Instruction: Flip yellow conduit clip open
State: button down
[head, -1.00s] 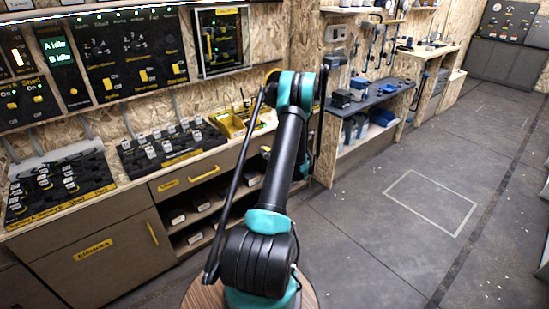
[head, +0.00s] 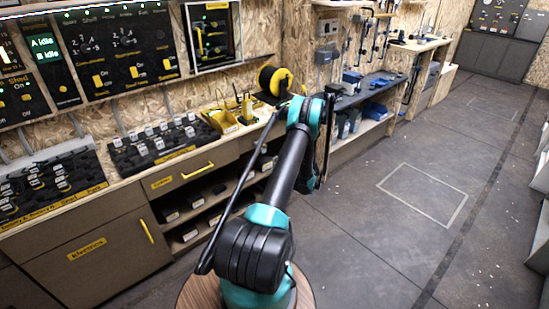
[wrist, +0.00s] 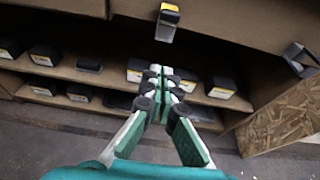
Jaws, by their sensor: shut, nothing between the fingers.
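No yellow conduit clip can be made out for certain. In the wrist view a small dark block with a yellow top (wrist: 168,17) hangs from the front of the cabinet, just beyond my fingertips; I cannot tell whether it is the clip. My gripper (wrist: 164,82) points at the open shelves below it, with its green-padded fingertips together and nothing between them. It appears apart from the block. In the head view my own arm hides the gripper.
Shelves (wrist: 120,80) with several dark boxes lie ahead in the wrist view. A second grey block (wrist: 300,58) hangs at right.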

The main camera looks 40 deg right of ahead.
aim_at(264, 150)
jog(key=w, duration=0.8)
jog(key=shift+w+a+f, duration=0.1)
jog(key=shift+a+f, duration=0.1)
jog(key=shift+a, duration=0.1)
jog(key=shift+r, duration=0.8)
jog(key=shift+r+g, duration=0.25)
jog(key=shift+g, duration=0.45)
